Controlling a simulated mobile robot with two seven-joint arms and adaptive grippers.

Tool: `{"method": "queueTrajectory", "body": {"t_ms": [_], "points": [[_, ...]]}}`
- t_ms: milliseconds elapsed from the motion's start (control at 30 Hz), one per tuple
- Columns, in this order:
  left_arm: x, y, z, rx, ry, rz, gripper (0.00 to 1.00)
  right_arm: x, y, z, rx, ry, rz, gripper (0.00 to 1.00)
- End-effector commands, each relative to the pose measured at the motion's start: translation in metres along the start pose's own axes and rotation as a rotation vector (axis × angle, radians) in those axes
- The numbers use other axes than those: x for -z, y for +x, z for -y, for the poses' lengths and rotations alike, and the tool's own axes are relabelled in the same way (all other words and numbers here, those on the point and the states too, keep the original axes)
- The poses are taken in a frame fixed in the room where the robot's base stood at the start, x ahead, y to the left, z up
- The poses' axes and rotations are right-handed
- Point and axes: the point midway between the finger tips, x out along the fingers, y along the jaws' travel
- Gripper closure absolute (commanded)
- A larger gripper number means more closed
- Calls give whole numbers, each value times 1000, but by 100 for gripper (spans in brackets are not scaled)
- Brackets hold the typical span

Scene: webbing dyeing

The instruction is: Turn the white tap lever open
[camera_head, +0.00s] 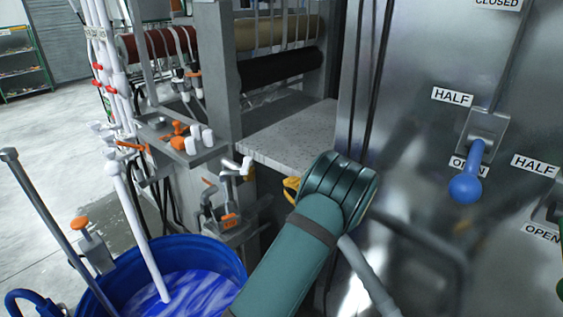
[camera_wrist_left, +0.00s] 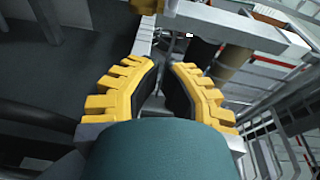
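A white tap lever (camera_head: 238,166) sits on top of a small grey tap at the front of the pipework, just left of my left forearm in the head view. My left gripper (camera_head: 291,188) is mostly hidden behind my green wrist; only a bit of yellow finger shows, right of the lever and apart from it. In the left wrist view the two yellow fingers with black pads of this gripper (camera_wrist_left: 167,68) stand apart with a gap between them, and I see nothing clearly held. I cannot pick out the lever in that view. My right gripper is not in view.
Several other taps with orange and white handles (camera_head: 178,136) crowd the pipework at left. A blue tub (camera_head: 222,250) of blue liquid stands below. A steel panel with a blue-knobbed lever (camera_head: 467,185) is at right. A grey ledge (camera_head: 285,133) lies behind my wrist.

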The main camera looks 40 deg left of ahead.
Motion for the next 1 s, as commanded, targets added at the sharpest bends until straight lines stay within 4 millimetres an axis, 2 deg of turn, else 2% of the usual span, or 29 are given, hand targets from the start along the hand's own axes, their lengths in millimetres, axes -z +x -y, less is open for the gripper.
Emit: {"method": "queueTrajectory", "body": {"t_ms": [133,267,700,800,1000], "points": [[-8,4,4,26,40,37,100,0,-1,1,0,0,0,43],[-9,19,4,26,38,37,100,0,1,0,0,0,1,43],[-11,103,5,24,36,34,100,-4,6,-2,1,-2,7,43],[-24,112,6,23,39,34,100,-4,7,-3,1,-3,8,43],[-36,123,7,23,37,31,100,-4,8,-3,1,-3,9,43]]}}
